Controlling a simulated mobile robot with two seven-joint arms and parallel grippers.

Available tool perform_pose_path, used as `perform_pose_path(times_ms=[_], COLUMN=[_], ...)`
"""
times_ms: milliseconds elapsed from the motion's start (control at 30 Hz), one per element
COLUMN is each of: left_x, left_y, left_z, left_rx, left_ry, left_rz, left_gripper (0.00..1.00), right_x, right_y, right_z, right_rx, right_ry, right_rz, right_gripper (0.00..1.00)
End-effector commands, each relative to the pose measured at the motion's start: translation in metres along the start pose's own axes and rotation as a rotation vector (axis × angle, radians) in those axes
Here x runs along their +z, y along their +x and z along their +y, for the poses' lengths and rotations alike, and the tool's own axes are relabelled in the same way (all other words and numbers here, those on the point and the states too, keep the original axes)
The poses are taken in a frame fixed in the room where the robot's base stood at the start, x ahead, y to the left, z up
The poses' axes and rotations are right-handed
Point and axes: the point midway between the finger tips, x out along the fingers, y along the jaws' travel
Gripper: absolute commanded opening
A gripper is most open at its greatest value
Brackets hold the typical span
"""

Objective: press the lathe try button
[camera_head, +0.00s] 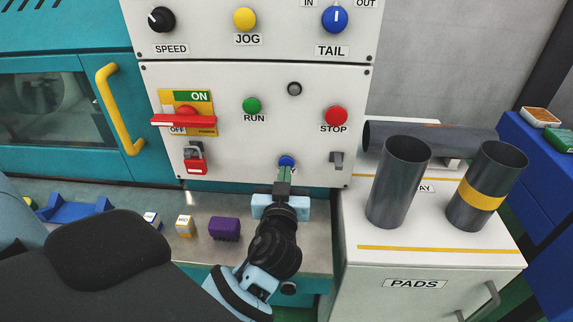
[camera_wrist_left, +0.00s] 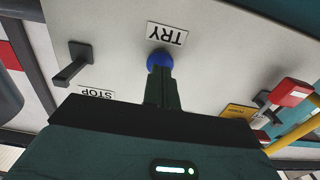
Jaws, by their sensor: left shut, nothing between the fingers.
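The try button is a blue round button (camera_head: 286,161) low on the white lathe panel (camera_head: 230,150). In the left wrist view the blue button (camera_wrist_left: 160,58) sits beside the TRY label (camera_wrist_left: 167,35), which appears upside down there. My left gripper (camera_head: 284,173) is shut and empty, its fingertips at the button and overlapping its edge in both views. In the left wrist view the shut fingers (camera_wrist_left: 160,72) hide part of the button. I cannot tell whether they touch or press it. My right gripper is not in view.
A red STOP button (camera_head: 336,116), a green RUN button (camera_head: 252,105) and a red power switch (camera_head: 184,120) are on the panel. A small lever (camera_head: 338,160) is right of the try button. Grey cylinders (camera_head: 399,185) stand on the PADS cabinet (camera_head: 440,262). A purple block (camera_head: 224,229) lies on the ledge.

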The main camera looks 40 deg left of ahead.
Motion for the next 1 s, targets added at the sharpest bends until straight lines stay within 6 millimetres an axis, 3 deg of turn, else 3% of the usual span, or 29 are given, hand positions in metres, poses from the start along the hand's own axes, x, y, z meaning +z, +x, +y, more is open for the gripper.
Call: perform_pose_path(times_ms=[1000], left_x=[0.0], left_y=[0.0066], left_z=[0.0], left_rx=[0.0], left_ry=[0.0], left_rz=[0.0], left_gripper=[0.0], right_x=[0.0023], right_y=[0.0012], right_z=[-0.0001], right_rx=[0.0], right_ry=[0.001], right_rz=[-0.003], right_gripper=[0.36])
